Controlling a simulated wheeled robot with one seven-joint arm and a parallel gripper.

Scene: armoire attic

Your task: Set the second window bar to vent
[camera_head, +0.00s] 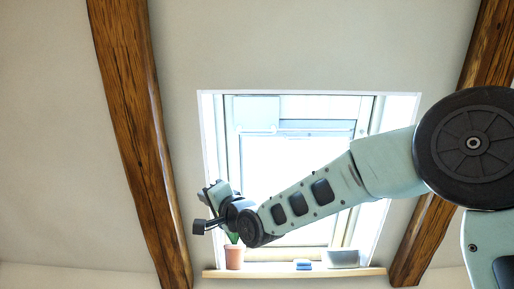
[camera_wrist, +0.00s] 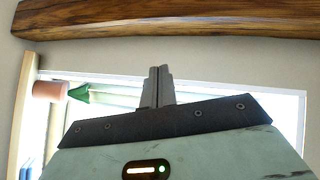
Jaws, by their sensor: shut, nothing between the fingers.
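The roof window (camera_head: 290,185) is set in a white frame in the sloped wall, with bright light behind its pane. A grey-blue bar (camera_head: 315,125) runs across the upper part of the sash and looks level; which bar counts as the second I cannot tell. My gripper (camera_head: 214,188) is in front of the window's lower left edge, apart from the bar. In the wrist view my gripper (camera_wrist: 160,72) has its two fingers together with nothing between them. The window frame (camera_wrist: 230,92) lies behind it there, partly hidden by my gripper body.
A wooden sill (camera_head: 290,272) below the window holds a plant pot (camera_head: 234,257), a small blue item (camera_head: 303,265) and a grey box (camera_head: 343,259). The pot also shows in the wrist view (camera_wrist: 49,91). Wooden beams (camera_head: 140,130) and (camera_head: 485,60) flank the window.

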